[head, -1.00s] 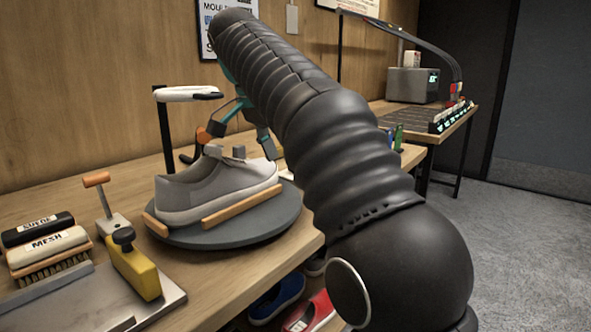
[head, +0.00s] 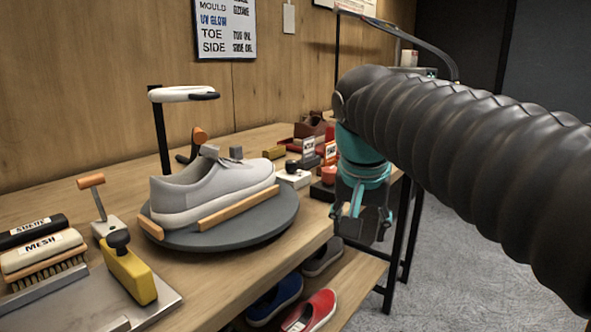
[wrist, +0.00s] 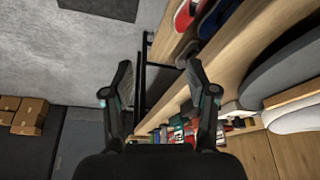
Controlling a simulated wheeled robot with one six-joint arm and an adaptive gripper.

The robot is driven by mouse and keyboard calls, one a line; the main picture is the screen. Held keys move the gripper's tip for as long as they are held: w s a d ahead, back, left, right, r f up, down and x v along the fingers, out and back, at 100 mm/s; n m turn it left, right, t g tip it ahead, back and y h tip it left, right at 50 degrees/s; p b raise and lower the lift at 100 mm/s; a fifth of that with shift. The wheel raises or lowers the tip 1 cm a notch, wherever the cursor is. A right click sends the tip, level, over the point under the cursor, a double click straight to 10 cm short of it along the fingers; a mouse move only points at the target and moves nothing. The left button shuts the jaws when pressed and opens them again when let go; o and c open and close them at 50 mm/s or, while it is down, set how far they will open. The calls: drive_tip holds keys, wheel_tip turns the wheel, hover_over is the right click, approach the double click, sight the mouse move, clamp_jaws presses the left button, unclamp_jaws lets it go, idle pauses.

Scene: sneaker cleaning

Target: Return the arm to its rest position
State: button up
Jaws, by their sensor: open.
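My gripper (head: 362,212) hangs at the right of the workbench in the head view, pointing down beside the bench's right end, clear of the grey sneaker. In the wrist view my gripper (wrist: 160,85) has its two fingers wide apart with nothing between them. My black ribbed arm reaches in from the right side of the head view.
The workbench (head: 215,300) holds a MESH brush (head: 42,252) and a yellow-handled tool (head: 130,273) at left, with small bottles and boxes at its far right. Shoes, including a red one (head: 310,312), lie on the lower shelf. Grey floor (head: 440,270) is open at right.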

drive_tip(key=s+d+f+n, duration=0.1)
drive_tip(key=s+d+f, duration=0.1)
drive_tip(key=s+f, duration=0.5)
drive_tip(key=s+d+f+n+t+y, duration=0.1)
drive_tip(key=s+d+f+n, duration=0.1)
drive_tip(key=s+f, duration=0.5)
wheel_tip(320, 180, down, 3)
drive_tip(key=shift+s+d+f+n+t, duration=0.15)
drive_tip(key=shift+d+n+t, duration=0.15)
drive_tip(key=shift+d, duration=0.4)
